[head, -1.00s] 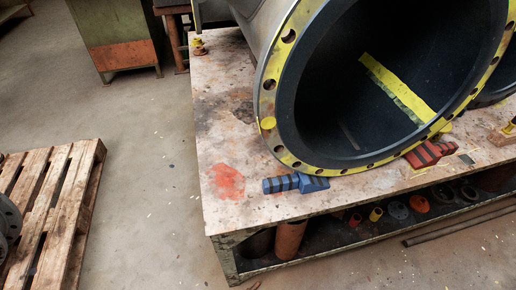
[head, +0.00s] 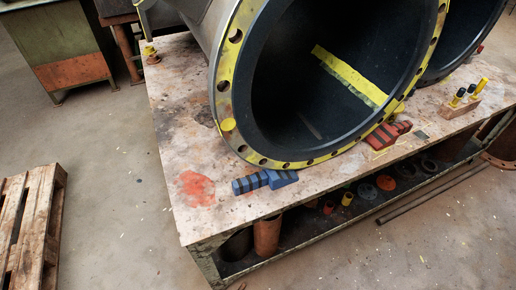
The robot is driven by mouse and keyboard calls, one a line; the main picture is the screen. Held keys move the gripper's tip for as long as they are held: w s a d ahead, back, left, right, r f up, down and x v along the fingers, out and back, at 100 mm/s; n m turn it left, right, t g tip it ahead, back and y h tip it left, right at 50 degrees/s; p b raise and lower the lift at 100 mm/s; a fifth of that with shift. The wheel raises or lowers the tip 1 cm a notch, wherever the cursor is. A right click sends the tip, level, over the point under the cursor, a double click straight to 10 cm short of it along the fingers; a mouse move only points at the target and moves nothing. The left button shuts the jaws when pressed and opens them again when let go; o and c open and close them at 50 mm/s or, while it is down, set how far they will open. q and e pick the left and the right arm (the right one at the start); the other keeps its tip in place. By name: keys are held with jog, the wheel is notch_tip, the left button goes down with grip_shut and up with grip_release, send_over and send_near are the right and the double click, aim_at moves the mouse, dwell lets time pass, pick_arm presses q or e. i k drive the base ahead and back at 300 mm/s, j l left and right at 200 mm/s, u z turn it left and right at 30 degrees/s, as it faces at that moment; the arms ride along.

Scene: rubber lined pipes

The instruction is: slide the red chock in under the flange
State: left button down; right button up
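The red chock (head: 388,135) lies on the bench top at the right, by the lower right edge of the flange. It has dark stripes, and its handle end points right. Whether it touches the flange I cannot tell. The yellow-edged flange (head: 222,95) is the round, bolt-holed rim of a large dark-lined pipe (head: 300,80) resting on the bench (head: 180,150). A blue chock (head: 265,181) with dark stripes lies at the flange's lower left edge. Neither of my grippers is in view.
A wooden block with upright dark-and-yellow pegs (head: 460,106) stands on the bench at the right. The shelf below holds cylinders and rings. A pallet (head: 35,225) lies on the floor at left, a green cabinet (head: 62,45) behind. Floor between them is free.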

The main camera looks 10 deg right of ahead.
aim_at(385, 137)
jog(key=z, duration=1.35)
